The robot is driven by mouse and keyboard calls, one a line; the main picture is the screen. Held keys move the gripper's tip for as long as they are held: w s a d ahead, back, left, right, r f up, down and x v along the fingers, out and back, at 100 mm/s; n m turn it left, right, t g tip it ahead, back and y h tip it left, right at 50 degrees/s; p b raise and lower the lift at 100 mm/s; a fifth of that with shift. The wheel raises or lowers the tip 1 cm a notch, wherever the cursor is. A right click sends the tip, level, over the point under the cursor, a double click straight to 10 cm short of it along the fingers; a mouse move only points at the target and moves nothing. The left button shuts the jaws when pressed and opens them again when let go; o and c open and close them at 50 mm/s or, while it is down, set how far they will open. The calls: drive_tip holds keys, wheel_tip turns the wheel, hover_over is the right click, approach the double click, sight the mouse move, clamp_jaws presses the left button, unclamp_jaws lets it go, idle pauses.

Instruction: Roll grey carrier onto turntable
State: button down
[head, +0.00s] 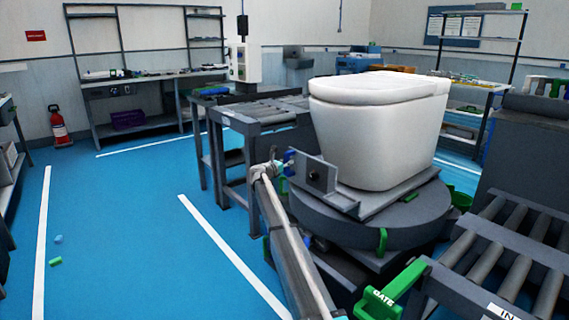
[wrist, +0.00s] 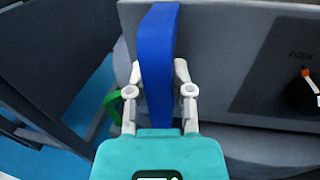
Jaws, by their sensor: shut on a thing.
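The grey carrier (head: 400,194) bears a white toilet (head: 378,130) and sits over the round dark grey turntable (head: 345,228). Its upright end plate (head: 316,180) faces my arm. In the wrist view the same grey plate (wrist: 222,45) fills the background. My gripper (wrist: 160,75) is shut on the upright blue handle (wrist: 158,50), with one finger on each side. In the head view the gripper (head: 285,165) is small at the plate's left edge, and the blue handle is mostly hidden there. The carrier's far underside is hidden.
The infeed roller conveyor (head: 500,250) stands at the right, with a green gate handle (head: 395,290) at its near corner. Another roller conveyor (head: 262,112) is behind the turntable. A knob (wrist: 308,80) marked FREE is on a dark panel. Blue floor at left is mostly clear.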

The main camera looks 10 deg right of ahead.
drive_tip(key=c, duration=0.8)
unclamp_jaws()
drive_tip(key=shift+d+f, duration=0.1)
drive_tip(key=shift+d, duration=0.15)
drive_tip(key=o, duration=0.3)
drive_tip(key=shift+a, duration=0.5)
drive_tip(key=shift+v, duration=6)
drive_tip(key=shift+s, duration=0.1)
